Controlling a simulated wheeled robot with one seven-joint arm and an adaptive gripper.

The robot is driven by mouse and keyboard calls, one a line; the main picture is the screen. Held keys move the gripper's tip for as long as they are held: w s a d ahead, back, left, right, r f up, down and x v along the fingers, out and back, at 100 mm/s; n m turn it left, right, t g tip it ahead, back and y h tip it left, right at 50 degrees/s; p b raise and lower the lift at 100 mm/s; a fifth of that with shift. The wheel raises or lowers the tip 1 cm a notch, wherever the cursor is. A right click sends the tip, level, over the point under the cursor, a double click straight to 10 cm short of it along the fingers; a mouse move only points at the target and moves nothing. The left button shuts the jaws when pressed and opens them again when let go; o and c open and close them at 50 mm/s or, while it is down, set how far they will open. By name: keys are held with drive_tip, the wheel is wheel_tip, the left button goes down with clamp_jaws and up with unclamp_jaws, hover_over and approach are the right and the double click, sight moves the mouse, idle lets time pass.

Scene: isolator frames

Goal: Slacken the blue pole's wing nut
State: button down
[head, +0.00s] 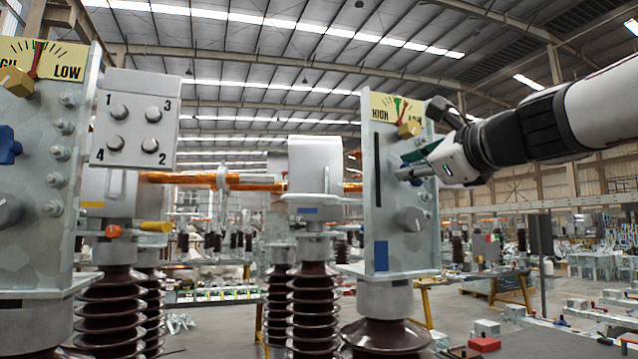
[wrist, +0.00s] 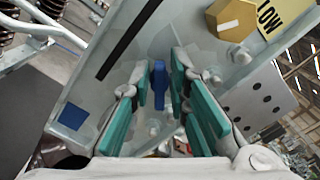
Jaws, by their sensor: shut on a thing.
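The plate with a blue mark (head: 381,252) stands on a brown ribbed insulator at centre right. It carries a HIGH/LOW dial with a yellow knob (head: 409,129). In the wrist view, the blue wing nut (wrist: 158,80) stands out from this plate (wrist: 100,115), between the teal finger pads. My gripper (wrist: 162,88) is shut on the wing nut, with one pad on each side of it. In the head view, my gripper (head: 412,165) reaches the plate from the right and hides the wing nut.
A left plate (head: 30,240) has a similar dial, a blue wing nut (head: 8,145) and a grey knob (head: 8,210). A numbered box (head: 135,118) adjoins it. A grey knob (head: 411,219) sits below my gripper. Bolt heads (wrist: 239,54) line the plate near my fingers.

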drive_tip(key=n+b, duration=0.3)
drive_tip(key=n, duration=0.1)
drive_tip(key=f+n+b, duration=0.1)
drive_tip(key=n+b, duration=0.2)
drive_tip(key=n, duration=0.1)
drive_tip(key=n+b, duration=0.3)
drive_tip(key=n, duration=0.1)
drive_tip(key=shift+a+f, duration=0.25)
drive_tip(key=shift+f, duration=0.05)
drive_tip(key=n+b, duration=0.1)
drive_tip(key=n, duration=0.1)
drive_tip(key=n+b, duration=0.3)
drive_tip(key=n, duration=0.1)
drive_tip(key=shift+d+f+b, duration=0.1)
drive_tip(key=shift+f+b, duration=0.2)
drive_tip(key=shift+w+d+n+b, duration=0.15)
drive_tip(key=shift+n+b, duration=0.9)
drive_tip(key=shift+n, duration=1.35)
drive_tip(key=shift+d, duration=0.1)
drive_tip(key=c, duration=1.7)
unclamp_jaws()
drive_tip(key=shift+o, duration=0.2)
